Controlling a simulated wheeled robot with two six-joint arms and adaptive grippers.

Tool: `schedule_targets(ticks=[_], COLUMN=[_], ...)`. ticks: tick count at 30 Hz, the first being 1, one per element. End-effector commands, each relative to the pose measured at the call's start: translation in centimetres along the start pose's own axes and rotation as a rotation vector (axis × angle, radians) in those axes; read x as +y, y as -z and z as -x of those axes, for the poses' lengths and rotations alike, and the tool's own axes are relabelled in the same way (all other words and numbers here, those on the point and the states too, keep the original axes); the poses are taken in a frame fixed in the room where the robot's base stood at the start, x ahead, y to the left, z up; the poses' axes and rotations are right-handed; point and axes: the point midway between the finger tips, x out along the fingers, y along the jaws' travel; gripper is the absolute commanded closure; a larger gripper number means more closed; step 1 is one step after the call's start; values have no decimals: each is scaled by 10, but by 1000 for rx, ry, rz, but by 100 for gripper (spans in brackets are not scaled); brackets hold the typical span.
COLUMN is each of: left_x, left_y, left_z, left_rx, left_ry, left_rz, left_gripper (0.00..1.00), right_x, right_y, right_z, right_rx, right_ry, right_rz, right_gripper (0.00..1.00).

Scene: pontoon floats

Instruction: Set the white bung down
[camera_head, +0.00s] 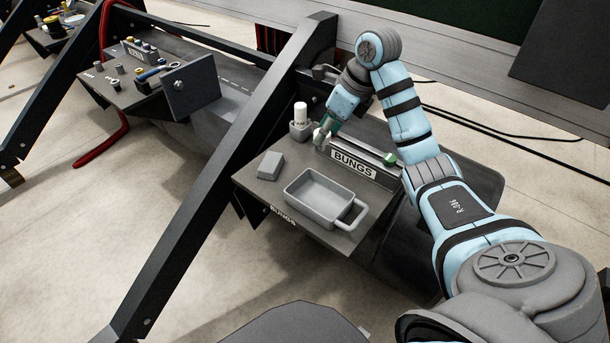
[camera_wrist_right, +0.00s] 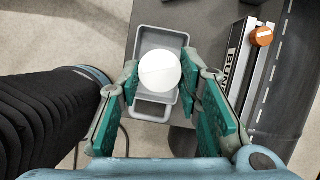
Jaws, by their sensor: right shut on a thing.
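The white bung (camera_wrist_right: 160,72) is a round white ball-like shape between the teal fingers of my right gripper (camera_wrist_right: 165,88) in the right wrist view. My right gripper (camera_head: 322,135) is shut on it and holds it over the grey shelf (camera_head: 250,187). In the head view only a small pale part of the bung (camera_head: 318,138) shows below the fingers. A grey tray with a loop handle (camera_head: 305,207) lies on the shelf nearer the front; it shows behind the bung in the wrist view (camera_wrist_right: 143,40). My left gripper is not in view.
A rail labelled BUNGS (camera_head: 353,164) runs along the shelf's back, with a green bung (camera_head: 390,159); an orange bung (camera_wrist_right: 262,36) shows there in the wrist view. A white cylinder (camera_head: 300,112) stands in a grey holder. A grey block (camera_head: 270,165) and a slanted dark beam (camera_head: 215,165) are at left.

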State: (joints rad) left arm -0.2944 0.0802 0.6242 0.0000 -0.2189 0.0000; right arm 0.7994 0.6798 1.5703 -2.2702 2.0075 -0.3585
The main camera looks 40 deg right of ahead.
Motion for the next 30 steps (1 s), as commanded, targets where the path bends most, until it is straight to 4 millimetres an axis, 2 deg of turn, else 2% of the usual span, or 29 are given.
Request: schedule_targets(ticks=[1,2,5,9,10,11,15,20,24,30], left_x=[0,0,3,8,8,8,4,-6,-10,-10], left_y=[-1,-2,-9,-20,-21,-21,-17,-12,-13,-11], left_z=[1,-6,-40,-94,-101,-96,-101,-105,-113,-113], left_rx=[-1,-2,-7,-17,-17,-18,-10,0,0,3], left_ry=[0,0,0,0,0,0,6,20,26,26], left_rz=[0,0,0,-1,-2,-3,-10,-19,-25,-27], left_gripper=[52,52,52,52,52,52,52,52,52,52], right_x=[0,1,2,2,2,3,2,2,2,2], right_y=[-1,2,14,35,39,42,55,62,73,74], right_z=[0,-7,-39,-93,-102,-108,-137,-155,-181,-184], right_rx=[1,1,1,1,3,6,3,2,3,0], right_ry=[-7,-9,-10,-11,-11,-13,-10,-9,-10,-8], right_rz=[14,18,20,21,20,19,18,18,16,18], right_gripper=[87,87,87,87,87,87,87,87,87,87])
